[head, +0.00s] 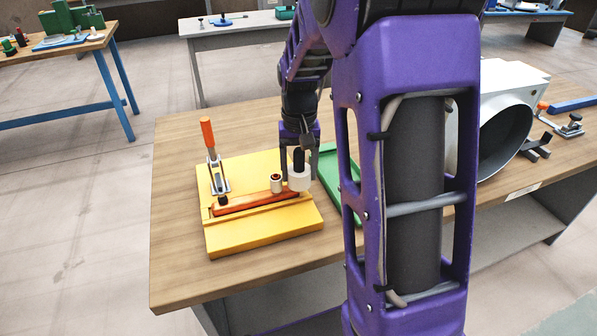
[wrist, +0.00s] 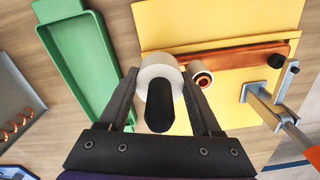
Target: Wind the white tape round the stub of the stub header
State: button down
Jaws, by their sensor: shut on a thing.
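The stub header is an orange-brown bar (head: 255,203) lying in a yellow fixture (head: 262,236) on the wooden bench. Its upright stub (head: 276,183) stands near the bar's right end, with a pale band around it and a copper rim on top; the stub also shows in the wrist view (wrist: 202,78). My gripper (head: 300,165) is shut on the white tape roll's black holder (wrist: 158,105). The white tape (head: 299,181) hangs under the fingers, just right of the stub. In the wrist view the tape (wrist: 160,67) is beside the stub with a small gap visible.
An orange-handled toggle clamp (head: 208,140) stands at the fixture's left end. A green tray (head: 338,180) lies right of the fixture. A grey tray with copper coils (wrist: 18,128) shows in the wrist view. A white duct housing (head: 507,80) stands farther right.

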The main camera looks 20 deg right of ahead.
aim_at(299, 150)
notch_tip(299, 150, up, 7)
jog(key=p, duration=0.4)
jog(key=shift+f+p, duration=0.15)
jog(key=shift+p, duration=0.15)
jog(key=shift+r, duration=1.15)
jog(key=shift+s, duration=0.1)
